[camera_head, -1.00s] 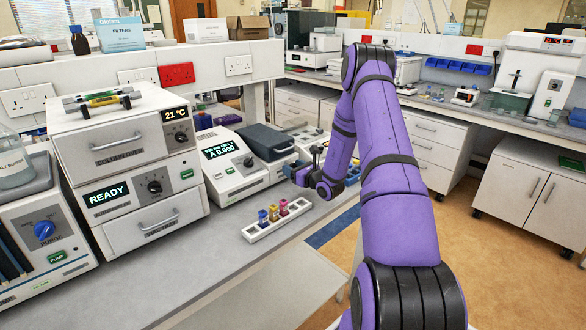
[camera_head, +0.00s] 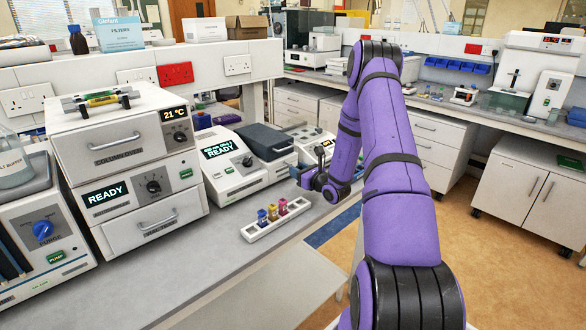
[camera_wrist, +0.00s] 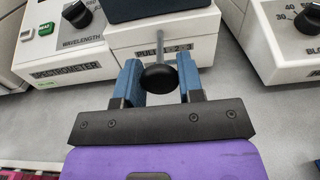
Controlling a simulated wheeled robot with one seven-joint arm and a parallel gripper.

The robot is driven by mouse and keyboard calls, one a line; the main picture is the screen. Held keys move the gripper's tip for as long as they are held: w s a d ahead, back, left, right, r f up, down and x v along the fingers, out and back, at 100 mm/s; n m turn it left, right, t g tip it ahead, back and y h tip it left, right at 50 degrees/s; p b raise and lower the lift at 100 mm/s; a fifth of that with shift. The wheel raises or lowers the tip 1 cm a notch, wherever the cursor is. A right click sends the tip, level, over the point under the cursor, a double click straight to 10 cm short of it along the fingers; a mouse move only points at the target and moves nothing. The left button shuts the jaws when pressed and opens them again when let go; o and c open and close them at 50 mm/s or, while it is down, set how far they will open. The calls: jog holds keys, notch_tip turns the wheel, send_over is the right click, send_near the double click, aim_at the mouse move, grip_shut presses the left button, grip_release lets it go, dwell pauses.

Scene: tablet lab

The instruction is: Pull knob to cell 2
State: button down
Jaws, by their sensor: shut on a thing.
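The knob (camera_wrist: 160,78) is a black ball on the end of a grey rod in the wrist view. The rod sticks out from the white front of the spectrometer (camera_head: 222,167), above a label (camera_wrist: 163,50) that reads about "PULL 1-2-3". My gripper (camera_wrist: 158,86) has its blue fingers on either side of the knob and is shut on it. In the head view, my gripper (camera_head: 297,171) is at the right front of the spectrometer. The spectrometer's display (camera_head: 219,147) reads "READY", with a small line above it too blurred to read surely.
A white rack (camera_head: 263,228) with several coloured-cap cuvettes stands on the bench in front of the spectrometer. A drawer unit (camera_head: 120,165) stands to the left. Another white instrument with a dial (camera_wrist: 290,40) is close on the right in the wrist view.

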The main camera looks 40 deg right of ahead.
jog(key=shift+s, duration=0.25)
jog(key=c, duration=0.8)
grip_release()
jog(key=s, duration=1)
jog(key=shift+s+d, duration=0.2)
jog(key=shift+s, duration=0.15)
